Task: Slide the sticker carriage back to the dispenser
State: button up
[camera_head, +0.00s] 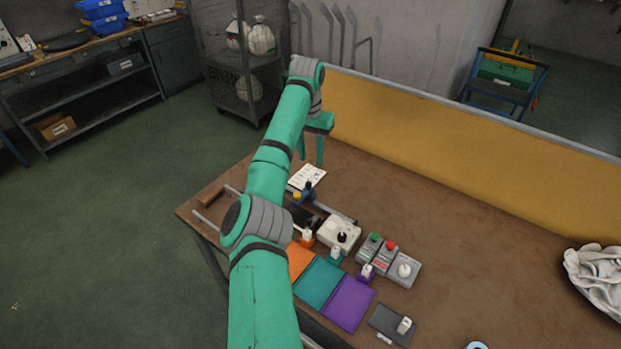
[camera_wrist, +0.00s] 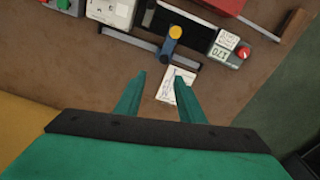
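My gripper (camera_wrist: 160,78) is open and empty, its two green fingers apart above the bench. In the head view my gripper (camera_head: 312,158) is over the back left part of the bench. A white printed sheet (camera_wrist: 179,84) lies below and beyond the fingertips. A blue post with a yellow knob (camera_wrist: 174,36) stands by a grey bar, ahead of the fingers and apart from them. A white box (camera_head: 338,234) with a dark knob sits right of my arm. I cannot tell for sure which part is the sticker carriage or the dispenser. My arm hides part of the fixtures.
Grey button boxes (camera_head: 385,252) stand right of the white box. Orange, teal (camera_head: 318,283) and purple mats lie in front. A device with a red knob (camera_wrist: 242,53) and a display is at upper right in the wrist view. A yellow panel (camera_head: 450,150) borders the bench's back.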

aim_at(309, 183)
jog(key=f, duration=1)
jog(key=shift+s+a, duration=0.1)
jog(key=shift+a, duration=0.2)
grip_shut()
